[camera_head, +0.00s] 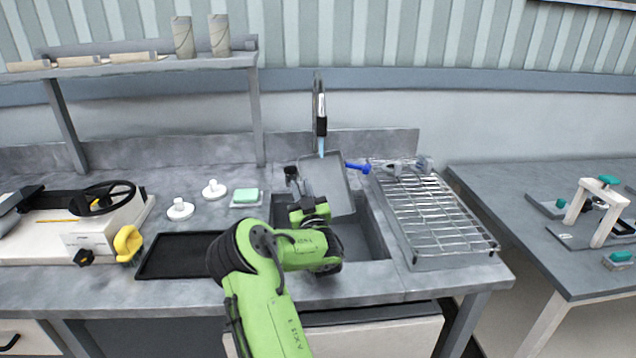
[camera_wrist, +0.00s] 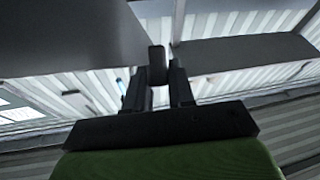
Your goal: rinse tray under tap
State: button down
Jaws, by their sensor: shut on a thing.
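A grey tray (camera_head: 330,186) is held tilted over the sink (camera_head: 372,240), below the tap (camera_head: 321,115). A short pale-blue streak shows between the tap's spout and the tray's top edge; it looks like water. My gripper (camera_head: 297,188) is shut on the tray near its left side, partly hidden behind my green wrist. In the wrist view, my gripper's dark fingers (camera_wrist: 158,88) are close together, with large grey surfaces above them. Which part of the tray they grip is hard to tell there.
A wire drying rack (camera_head: 435,215) stands right of the sink, with a blue-handled item (camera_head: 357,168) by its back left corner. A black mat (camera_head: 175,256) lies left of the sink. A green sponge (camera_head: 246,195) and two white knobbed discs (camera_head: 180,209) sit behind it.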

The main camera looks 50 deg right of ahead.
jog(key=s+a+p, duration=0.1)
jog(key=s+a, duration=0.1)
jog(key=s+a+p, duration=0.1)
jog(key=a+p, duration=0.1)
jog(key=shift+s+a+f+p, duration=0.1)
jog(key=shift+s+a+p, duration=0.05)
jog(key=shift+s+p, duration=0.2)
jog(key=shift+f, duration=0.25)
dwell(0.9)
jog(key=shift+a+r, duration=0.1)
